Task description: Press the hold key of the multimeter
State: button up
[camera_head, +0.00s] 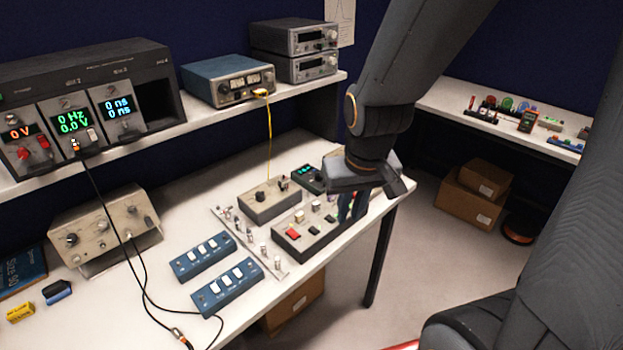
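A small orange-edged handheld meter (528,121), which looks like the multimeter, is on the white bench at the far right. Its keys are too small to make out, so I cannot tell which is the hold key. My gripper (353,207) points down over the right end of the near workbench, far to the left of that meter. It is beside a grey control box (303,240) with a red key and other buttons, and hides its right end. I cannot tell whether the fingers are apart or touch anything.
The near workbench (165,240) holds blue switch boxes (228,287), a beige box (270,200) and a small green-display box (309,178). Instruments fill the shelf above. Cardboard boxes (476,190) and a reel (518,229) stand on the floor. Open floor lies between the benches.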

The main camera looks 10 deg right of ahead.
grip_shut()
dwell(1.3)
notch_tip(320, 180, down, 12)
jog(key=g+b, duration=0.1)
jog(key=b, duration=1)
jog(key=shift+w, duration=0.35)
jog(key=shift+f, duration=0.1)
jog(key=shift+a, duration=0.1)
